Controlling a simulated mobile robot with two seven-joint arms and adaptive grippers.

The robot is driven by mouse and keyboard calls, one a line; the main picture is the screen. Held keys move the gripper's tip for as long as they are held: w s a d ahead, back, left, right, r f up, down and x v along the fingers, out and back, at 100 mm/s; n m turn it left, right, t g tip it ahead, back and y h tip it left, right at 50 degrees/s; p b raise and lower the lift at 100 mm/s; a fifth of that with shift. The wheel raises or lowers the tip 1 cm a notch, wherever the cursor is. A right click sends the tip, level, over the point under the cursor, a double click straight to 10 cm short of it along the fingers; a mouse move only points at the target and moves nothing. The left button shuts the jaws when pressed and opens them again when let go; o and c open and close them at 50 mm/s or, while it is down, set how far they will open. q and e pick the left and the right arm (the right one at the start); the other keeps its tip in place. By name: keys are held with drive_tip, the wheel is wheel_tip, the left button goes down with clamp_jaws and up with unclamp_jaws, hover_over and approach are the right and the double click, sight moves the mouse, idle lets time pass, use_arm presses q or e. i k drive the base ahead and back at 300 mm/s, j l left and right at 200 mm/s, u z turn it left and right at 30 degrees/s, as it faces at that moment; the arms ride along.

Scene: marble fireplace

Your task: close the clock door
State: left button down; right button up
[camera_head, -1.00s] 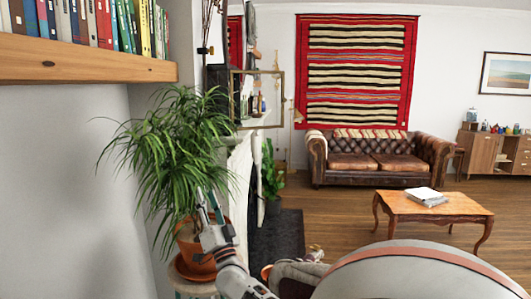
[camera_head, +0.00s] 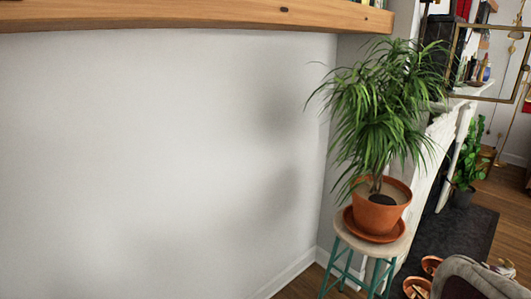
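The clock door (camera_head: 490,63), a see-through pane in a thin gold frame, is at the upper right of the head view. It stands open, swung out from the dark clock case (camera_head: 437,32) above the fireplace mantel. The plant's leaves partly cover the case. Neither of my grippers shows.
A potted plant (camera_head: 378,130) stands on a stool (camera_head: 370,242) in front of the fireplace (camera_head: 440,150). A wooden shelf (camera_head: 200,15) runs along the bare wall at the top left. A grey upholstered seat (camera_head: 480,278) is at the lower right.

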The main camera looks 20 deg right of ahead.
sight(524, 67)
drive_tip(key=k+l, duration=0.6)
drive_tip(key=k+l+u, duration=0.15)
drive_tip(key=k+l, duration=0.45)
drive_tip(key=k, duration=0.25)
drive_tip(key=k+l+u, duration=0.1)
drive_tip(key=k+l, duration=0.7)
drive_tip(key=l, duration=0.2)
drive_tip(key=k+l, duration=0.1)
drive_tip(key=l, duration=0.3)
drive_tip(key=k+l, duration=0.15)
drive_tip(key=l, duration=0.2)
drive_tip(key=k+l+u, duration=0.1)
drive_tip(key=l, duration=0.3)
drive_tip(key=k+l, duration=0.15)
drive_tip(key=l, duration=0.2)
drive_tip(key=k+l, duration=0.1)
drive_tip(key=l, duration=0.55)
drive_tip(key=l+u, duration=0.1)
drive_tip(key=l, duration=0.55)
drive_tip(key=k+l, duration=0.15)
drive_tip(key=l, duration=0.5)
drive_tip(key=l+u, duration=0.1)
drive_tip(key=l, duration=0.85)
